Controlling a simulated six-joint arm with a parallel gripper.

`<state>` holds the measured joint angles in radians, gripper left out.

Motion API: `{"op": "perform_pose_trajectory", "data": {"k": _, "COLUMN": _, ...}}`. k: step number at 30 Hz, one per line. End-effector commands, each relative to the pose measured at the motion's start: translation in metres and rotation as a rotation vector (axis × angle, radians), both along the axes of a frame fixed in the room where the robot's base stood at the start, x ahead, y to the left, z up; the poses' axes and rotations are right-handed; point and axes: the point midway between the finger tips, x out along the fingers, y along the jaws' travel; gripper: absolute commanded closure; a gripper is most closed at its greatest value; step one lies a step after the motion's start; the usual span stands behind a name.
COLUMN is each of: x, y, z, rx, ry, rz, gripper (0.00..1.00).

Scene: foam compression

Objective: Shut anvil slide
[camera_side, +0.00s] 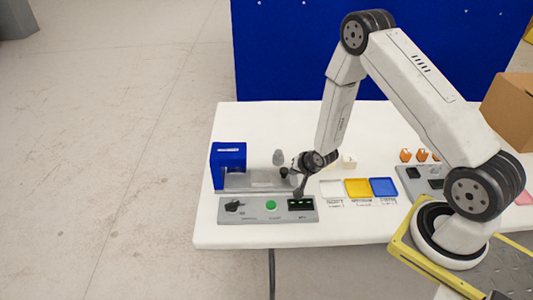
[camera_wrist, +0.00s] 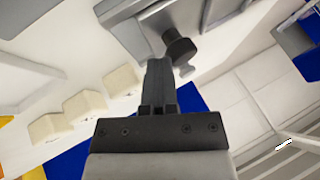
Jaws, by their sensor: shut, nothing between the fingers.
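The anvil slide (camera_side: 262,184) is a grey part in front of the blue compression machine (camera_side: 229,156) on the white table. A dark round knob (camera_side: 284,172) stands at its right end. In the wrist view the black knob (camera_wrist: 180,46) is just beyond my fingertips, beside a grey part (camera_wrist: 124,30). My gripper (camera_side: 298,190) points down at the right end of the slide, close to the knob. In the wrist view my gripper (camera_wrist: 158,64) has its fingers together and holds nothing. I cannot tell whether the fingertips touch the knob.
A control panel (camera_side: 260,216) with a green button lies in front of the slide. White (camera_side: 331,188), yellow (camera_side: 357,187) and blue (camera_side: 383,187) trays lie to the right. Cream blocks (camera_wrist: 85,105) stand in a row. A brown box (camera_side: 510,110) is at the far right.

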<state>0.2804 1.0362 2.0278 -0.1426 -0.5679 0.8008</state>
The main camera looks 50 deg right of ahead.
Motion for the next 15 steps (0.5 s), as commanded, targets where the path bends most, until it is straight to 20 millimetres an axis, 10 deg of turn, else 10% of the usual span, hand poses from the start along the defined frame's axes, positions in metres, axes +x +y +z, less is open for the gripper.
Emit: {"op": "perform_pose_trajectory", "data": {"k": 15, "x": 0.059, "y": 0.060, "z": 0.000, "rx": 0.001, "ry": -0.002, "rz": 0.001, "gripper": 1.00}}
